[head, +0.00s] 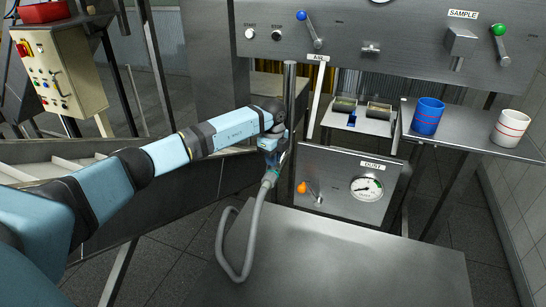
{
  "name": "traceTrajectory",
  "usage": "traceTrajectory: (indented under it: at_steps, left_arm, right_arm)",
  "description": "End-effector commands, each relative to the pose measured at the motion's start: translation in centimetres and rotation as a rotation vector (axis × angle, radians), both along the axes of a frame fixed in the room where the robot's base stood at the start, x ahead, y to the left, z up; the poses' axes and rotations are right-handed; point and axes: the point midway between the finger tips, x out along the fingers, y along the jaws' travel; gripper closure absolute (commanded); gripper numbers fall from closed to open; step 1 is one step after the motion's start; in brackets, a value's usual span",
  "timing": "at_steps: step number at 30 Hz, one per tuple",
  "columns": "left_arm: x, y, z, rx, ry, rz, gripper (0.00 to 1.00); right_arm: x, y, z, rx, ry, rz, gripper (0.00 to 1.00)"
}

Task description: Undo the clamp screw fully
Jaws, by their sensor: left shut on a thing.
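My left gripper (281,151) is at the upright steel post (290,92), at the end of the blue arm reaching in from the left. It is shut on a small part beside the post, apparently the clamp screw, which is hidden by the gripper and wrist. The clamp itself cannot be made out clearly. A grey hose (246,250) hangs in a loop just below the gripper. My right gripper is not in view.
A steel panel with an orange-knobbed lever (302,188) and gauge (366,188) stands right of the gripper. A bare steel top (340,270) lies in front. A blue cup (427,116) and white cup (510,128) stand on the right shelf (465,130). Levered panel (400,45) overhead.

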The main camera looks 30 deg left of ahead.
Motion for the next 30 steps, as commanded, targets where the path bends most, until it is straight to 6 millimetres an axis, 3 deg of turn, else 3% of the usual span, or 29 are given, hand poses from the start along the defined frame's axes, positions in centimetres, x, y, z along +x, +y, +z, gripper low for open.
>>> traceTrajectory:
  at_steps: [12,30]
  left_arm:
    - [0.03,0.08,0.12,0.002,-0.002,0.237,1.00]
    - [0.03,0.10,0.09,0.002,-0.002,0.290,1.00]
  right_arm:
    - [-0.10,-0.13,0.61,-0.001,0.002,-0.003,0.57]
    - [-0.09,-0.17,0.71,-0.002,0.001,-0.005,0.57]
